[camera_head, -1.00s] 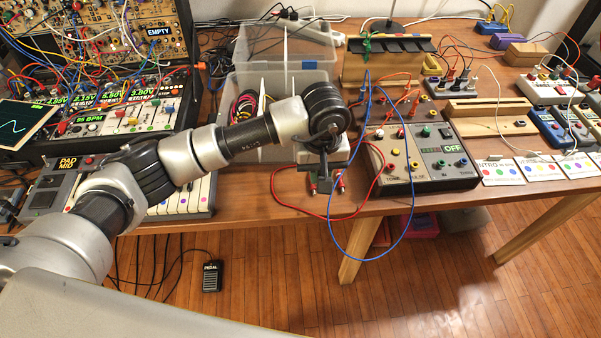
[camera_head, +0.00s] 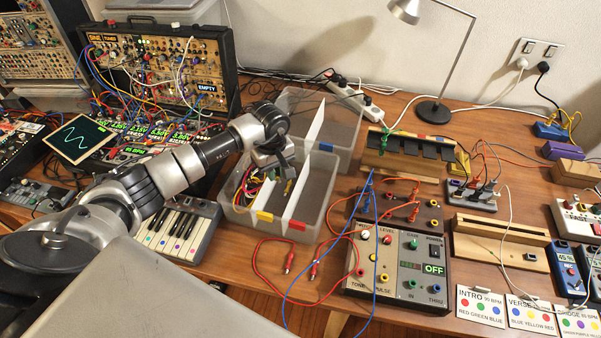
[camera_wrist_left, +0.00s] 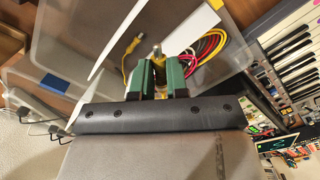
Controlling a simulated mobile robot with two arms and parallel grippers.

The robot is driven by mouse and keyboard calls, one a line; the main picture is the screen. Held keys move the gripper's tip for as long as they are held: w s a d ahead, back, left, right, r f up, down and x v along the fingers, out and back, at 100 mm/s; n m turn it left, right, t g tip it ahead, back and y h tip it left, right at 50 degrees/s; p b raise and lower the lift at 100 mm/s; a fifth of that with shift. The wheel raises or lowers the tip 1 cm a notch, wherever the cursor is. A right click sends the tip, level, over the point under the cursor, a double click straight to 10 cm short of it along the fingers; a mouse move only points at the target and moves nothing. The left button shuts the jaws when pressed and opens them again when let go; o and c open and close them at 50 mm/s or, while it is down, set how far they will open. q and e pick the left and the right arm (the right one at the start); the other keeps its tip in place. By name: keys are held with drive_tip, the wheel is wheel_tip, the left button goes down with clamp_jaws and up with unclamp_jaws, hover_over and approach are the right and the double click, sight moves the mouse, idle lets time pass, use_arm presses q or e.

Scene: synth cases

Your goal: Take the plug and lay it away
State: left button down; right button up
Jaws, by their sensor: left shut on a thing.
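My left gripper (camera_head: 283,184) is over the clear divided bin (camera_head: 246,213), left of a white divider (camera_head: 303,178). In the left wrist view its green fingers (camera_wrist_left: 159,78) are shut on a plug (camera_wrist_left: 157,60), yellowish with a metal tip. In the head view the plug (camera_head: 288,188) is small and partly hidden by the gripper. Coiled red, yellow and white cables (camera_wrist_left: 209,46) lie in the bin. A yellow cable with a metal end (camera_wrist_left: 134,42) also lies there. I cannot tell how far the held plug is above the bin floor. My right gripper is not in view.
Two red plugs (camera_head: 313,271) on red leads lie on the table in front of the bin. A knobbed box (camera_head: 400,262) reading OFF stands to the right, with a looping blue cable (camera_head: 287,300). A keyboard (camera_head: 178,231) stands to the left. A lamp (camera_head: 434,112) is behind.

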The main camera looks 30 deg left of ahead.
use_arm(q)
drive_tip(key=shift+a+f+b, duration=0.15)
drive_tip(key=shift+f+b, duration=0.15)
drive_tip(key=shift+f, duration=0.1)
drive_tip(key=shift+s+f, duration=0.15)
drive_tip(key=shift+f, duration=0.2)
drive_tip(key=shift+a+f+b, duration=0.1)
drive_tip(key=shift+f+b, duration=0.25)
drive_tip(key=shift+b, duration=0.05)
wheel_tip(320, 180, down, 3)
drive_tip(key=shift+r+b, duration=0.15)
drive_tip(key=shift+b, duration=0.55)
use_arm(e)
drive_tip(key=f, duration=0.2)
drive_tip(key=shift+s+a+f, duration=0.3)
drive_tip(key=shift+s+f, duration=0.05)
use_arm(q)
drive_tip(key=c, duration=1.1)
unclamp_jaws()
drive_tip(key=shift+o, duration=0.2)
